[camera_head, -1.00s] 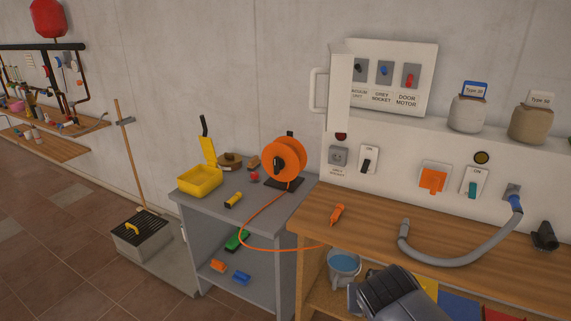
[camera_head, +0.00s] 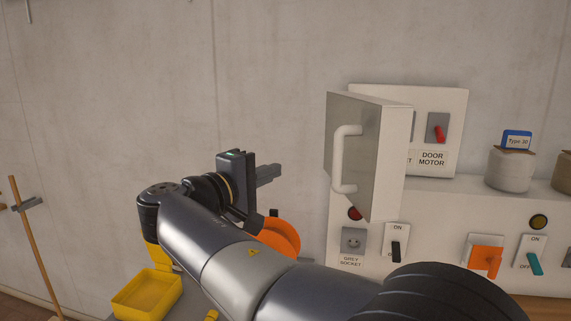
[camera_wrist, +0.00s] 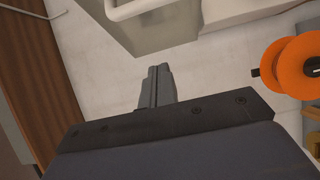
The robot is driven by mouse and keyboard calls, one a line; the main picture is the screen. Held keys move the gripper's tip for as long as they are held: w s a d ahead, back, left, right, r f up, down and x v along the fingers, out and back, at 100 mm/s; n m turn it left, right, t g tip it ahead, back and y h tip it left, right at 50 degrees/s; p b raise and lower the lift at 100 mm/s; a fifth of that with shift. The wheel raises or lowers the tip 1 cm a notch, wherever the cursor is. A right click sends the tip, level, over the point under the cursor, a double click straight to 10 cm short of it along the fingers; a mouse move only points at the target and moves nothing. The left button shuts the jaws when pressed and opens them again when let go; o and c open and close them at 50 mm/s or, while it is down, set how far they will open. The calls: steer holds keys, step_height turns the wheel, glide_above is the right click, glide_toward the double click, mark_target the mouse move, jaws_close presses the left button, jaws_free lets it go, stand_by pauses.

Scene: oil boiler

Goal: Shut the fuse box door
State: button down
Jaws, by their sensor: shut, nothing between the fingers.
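The fuse box (camera_head: 451,150) is a white box on the wall, with a red switch above a "DOOR MOTOR" label. Its door (camera_head: 385,172) stands open, swung out to the left, with a white handle (camera_head: 339,165) facing left. The door hides part of the box's inside. My gripper (camera_head: 270,173) is shut and empty, to the left of the door and apart from it. In the wrist view my gripper (camera_wrist: 156,85) points at the pale wall, with the door (camera_wrist: 150,22) and its handle (camera_wrist: 128,9) above it.
An orange cable reel (camera_head: 280,236) stands below my gripper, partly hidden by my arm. A yellow box (camera_head: 147,296) is at lower left. A panel with a grey socket (camera_head: 353,240) and switches lies below the fuse box.

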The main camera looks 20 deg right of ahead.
steer(key=w+d+p, duration=0.1)
steer(key=d+p, duration=0.2)
steer(key=d, duration=0.8)
steer(key=shift+w+d, duration=0.3)
